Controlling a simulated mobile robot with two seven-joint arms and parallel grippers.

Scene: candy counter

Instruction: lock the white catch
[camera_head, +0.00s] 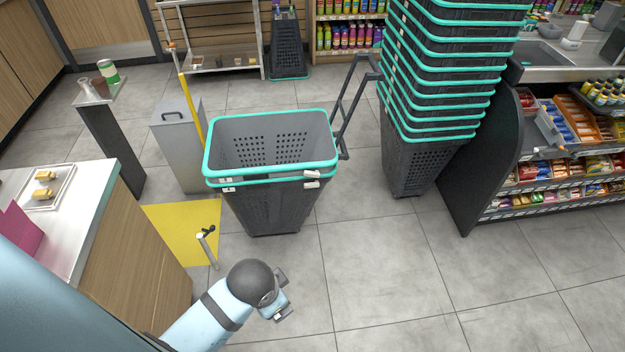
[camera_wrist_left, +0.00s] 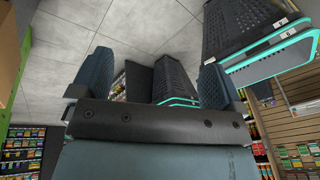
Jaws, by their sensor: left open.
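Small white pieces sit on the rims of two nested dark baskets with teal rims (camera_head: 270,176). Two are at the right front corner, an upper one (camera_head: 312,173) and a lower one (camera_head: 311,185); smaller pale marks are at the left corner. I cannot tell which is the white catch or whether any is locked. My left gripper (camera_head: 283,296) is in front of and below the baskets, apart from them. In the left wrist view its two dark fingers (camera_wrist_left: 155,75) are spread with nothing between them. A dark teal-rimmed basket (camera_wrist_left: 240,30) shows there at upper right. My right gripper is out of view.
A wooden counter (camera_head: 140,240) is at left, a tall basket stack (camera_head: 430,110) behind right. Snack shelves (camera_head: 560,170) are far right. The floor at front right is clear.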

